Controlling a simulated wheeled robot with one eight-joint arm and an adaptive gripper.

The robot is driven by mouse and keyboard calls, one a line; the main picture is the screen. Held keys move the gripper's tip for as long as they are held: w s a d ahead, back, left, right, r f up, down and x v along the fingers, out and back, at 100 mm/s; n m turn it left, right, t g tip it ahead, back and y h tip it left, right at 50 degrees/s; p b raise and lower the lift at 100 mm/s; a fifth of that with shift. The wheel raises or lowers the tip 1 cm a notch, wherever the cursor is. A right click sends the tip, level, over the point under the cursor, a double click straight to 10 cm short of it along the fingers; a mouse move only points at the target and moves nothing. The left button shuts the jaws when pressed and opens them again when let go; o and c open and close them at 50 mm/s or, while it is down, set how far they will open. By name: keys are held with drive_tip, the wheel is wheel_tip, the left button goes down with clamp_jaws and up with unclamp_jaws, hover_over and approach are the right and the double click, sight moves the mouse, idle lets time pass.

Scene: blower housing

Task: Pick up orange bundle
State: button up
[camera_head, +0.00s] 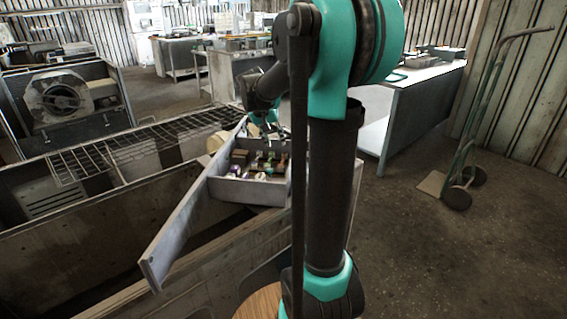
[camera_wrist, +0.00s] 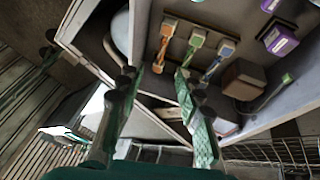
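The orange bundle (camera_wrist: 165,42) shows in the wrist view as a slim orange piece with a pale top. It lies in a grey tray (camera_wrist: 141,38), beside a green bundle (camera_wrist: 195,43) and a blue bundle (camera_wrist: 222,50). My gripper (camera_wrist: 155,76) is open and empty, its two green-and-dark fingers apart. The orange bundle lies beyond the gap between the fingertips, and I see no contact. In the head view my gripper (camera_head: 268,122) is at the far side of the tray (camera_head: 240,191). The orange bundle is too small to make out there.
The wrist view shows purple boxes (camera_wrist: 278,38) and a brown block (camera_wrist: 243,79) in the tray. In the head view the tray's long grey wall (camera_head: 175,235) juts forward over a large open bin (camera_head: 80,235). A hand truck (camera_head: 480,125) stands right; the floor between is clear.

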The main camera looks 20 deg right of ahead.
drive_tip(key=x, duration=0.6)
drive_tip(key=shift+w+d+f, duration=0.1)
drive_tip(key=shift+d+f, duration=0.05)
drive_tip(key=shift+f, duration=0.25)
drive_tip(key=shift+w+x, duration=0.2)
drive_tip(key=shift+x, duration=2.5)
drive_tip(key=shift+c, duration=0.3)
clamp_jaws()
